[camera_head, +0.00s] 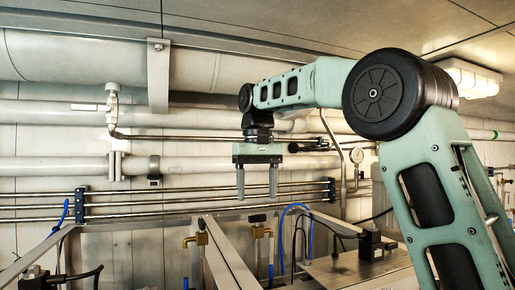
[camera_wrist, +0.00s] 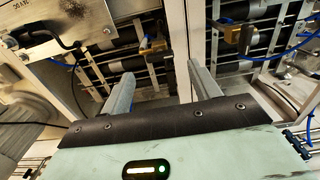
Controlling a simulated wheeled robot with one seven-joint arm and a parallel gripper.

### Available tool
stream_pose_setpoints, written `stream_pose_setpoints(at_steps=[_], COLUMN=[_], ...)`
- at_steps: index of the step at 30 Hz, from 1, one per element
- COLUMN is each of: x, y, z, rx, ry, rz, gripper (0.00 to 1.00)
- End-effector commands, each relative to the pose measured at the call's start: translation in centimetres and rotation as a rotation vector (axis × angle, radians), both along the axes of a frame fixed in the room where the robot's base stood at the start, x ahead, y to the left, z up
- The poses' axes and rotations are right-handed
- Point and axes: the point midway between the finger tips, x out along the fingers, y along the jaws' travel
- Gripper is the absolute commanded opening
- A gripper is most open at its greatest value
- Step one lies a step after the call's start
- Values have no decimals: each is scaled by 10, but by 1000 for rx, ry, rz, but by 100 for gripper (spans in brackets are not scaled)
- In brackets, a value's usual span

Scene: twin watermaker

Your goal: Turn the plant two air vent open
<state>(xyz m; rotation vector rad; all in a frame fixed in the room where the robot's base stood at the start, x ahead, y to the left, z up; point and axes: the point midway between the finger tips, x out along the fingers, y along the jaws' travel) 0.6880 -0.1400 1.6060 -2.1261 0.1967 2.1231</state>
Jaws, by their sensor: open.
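My gripper (camera_head: 257,197) hangs with its fingers pointing down, open and empty, in front of the wall pipes. In the wrist view, its two fingers (camera_wrist: 160,69) are apart with nothing between them. Two small brass valves with dark grey handles stand below it in the head view: a left one (camera_head: 197,240) and a right one (camera_head: 261,232), almost under the fingers. No label is readable, so I cannot tell which is the plant two air vent.
Metal frame beams (camera_head: 228,256) run between the valves. Blue hoses (camera_head: 283,228) and a metal box with a black connector (camera_head: 371,245) lie to the right.

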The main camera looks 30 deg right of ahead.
Motion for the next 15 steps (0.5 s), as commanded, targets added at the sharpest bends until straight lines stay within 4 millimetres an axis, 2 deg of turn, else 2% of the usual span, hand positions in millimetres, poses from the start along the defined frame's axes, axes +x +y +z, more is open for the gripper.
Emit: stream_pose_setpoints(at_steps=[3,15], x=[1,1], y=[0,0], z=[23,93], rx=[0,0], ry=[-4,-2], rz=[0,1], gripper=[62,62])
